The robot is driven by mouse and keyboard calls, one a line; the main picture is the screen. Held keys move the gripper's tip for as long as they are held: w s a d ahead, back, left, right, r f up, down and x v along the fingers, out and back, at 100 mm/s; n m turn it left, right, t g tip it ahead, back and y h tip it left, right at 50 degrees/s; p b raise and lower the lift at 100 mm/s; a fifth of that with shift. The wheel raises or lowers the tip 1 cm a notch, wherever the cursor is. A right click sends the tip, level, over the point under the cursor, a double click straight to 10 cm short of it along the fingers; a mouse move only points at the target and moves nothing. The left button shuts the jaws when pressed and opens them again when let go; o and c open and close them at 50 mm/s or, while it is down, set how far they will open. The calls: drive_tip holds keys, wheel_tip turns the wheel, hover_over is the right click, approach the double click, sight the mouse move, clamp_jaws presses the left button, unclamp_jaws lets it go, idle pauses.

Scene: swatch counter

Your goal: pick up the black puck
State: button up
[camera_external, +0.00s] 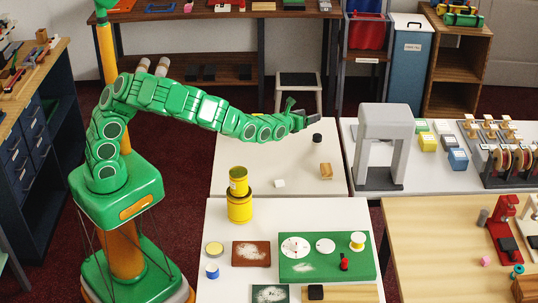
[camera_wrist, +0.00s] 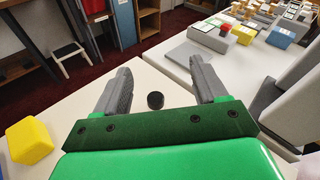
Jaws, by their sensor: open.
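The black puck (camera_external: 317,138) lies on the far part of a white counter, close to its far right edge. In the wrist view the black puck (camera_wrist: 155,100) shows between and beyond my two grey fingers. My gripper (camera_wrist: 160,80) is open and empty, with the fingers wide apart. In the external view my gripper (camera_external: 300,115) hangs above the counter, a little to the left of the puck and apart from it.
A grey arch-shaped stand (camera_external: 386,120) rises to the right. Yellow cans (camera_external: 239,208) are stacked on the nearer table. The counter around the puck is clear.

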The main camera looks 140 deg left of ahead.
sight(314, 138)
drive_tip(key=f+m, duration=0.1)
drive_tip(key=f, duration=0.3)
drive_tip(key=f+m+h, duration=0.1)
drive_tip(key=f, duration=0.3)
drive_tip(key=s+f+m+t+h, duration=0.1)
drive_tip(key=f, duration=0.3)
drive_tip(key=shift+s+a+f, duration=0.1)
drive_tip(key=shift+a+f, duration=0.3)
drive_tip(key=shift+f, duration=0.1)
drive_tip(key=shift+s+a+r+x, duration=0.1)
drive_tip(key=shift+r+x, duration=0.05)
drive_tip(key=shift+x, duration=0.7)
drive_tip(key=shift+s+a+r+x, duration=0.1)
drive_tip(key=shift+r+x, duration=0.05)
drive_tip(key=shift+x, duration=0.75)
drive_tip(key=shift+r+x, duration=0.15)
drive_tip(key=shift+x, duration=1.8)
drive_tip(key=shift+w, duration=0.1)
drive_tip(key=shift+c, duration=0.2)
drive_tip(key=shift+r, duration=0.1)
drive_tip(key=c, duration=1)
drive_tip(key=shift+r, duration=0.1)
